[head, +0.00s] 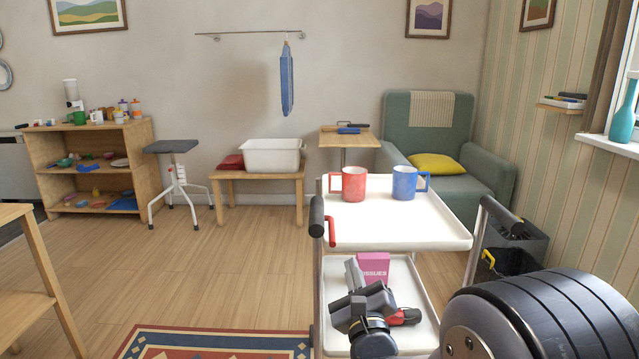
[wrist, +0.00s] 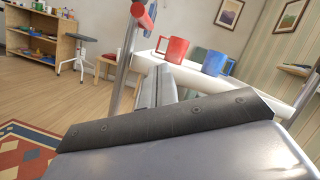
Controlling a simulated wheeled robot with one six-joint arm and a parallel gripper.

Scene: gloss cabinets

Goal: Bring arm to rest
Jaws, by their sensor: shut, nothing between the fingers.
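My gripper (head: 353,268) is in front of the two-tier white trolley (head: 440,238), below the level of its top tray in the picture. Its fingers are shut and empty. In the wrist view the closed fingers (wrist: 158,78) point toward the trolley's top tray. A red mug (head: 354,184) and a blue mug (head: 404,184) stand upright on that tray, apart from my gripper. Both mugs also show in the wrist view. My arm's dark rounded link fills the lower right of the head view. I cannot tell whether the gripper touches the trolley.
A pink tissue box (head: 374,268) stands on the trolley's lower tray, partly behind my gripper. The trolley's black-gripped handles (head: 317,216) rise close by. A wooden table (head: 30,255) stands at left. Floor is open in the middle, with a patterned rug (head: 215,343) in front.

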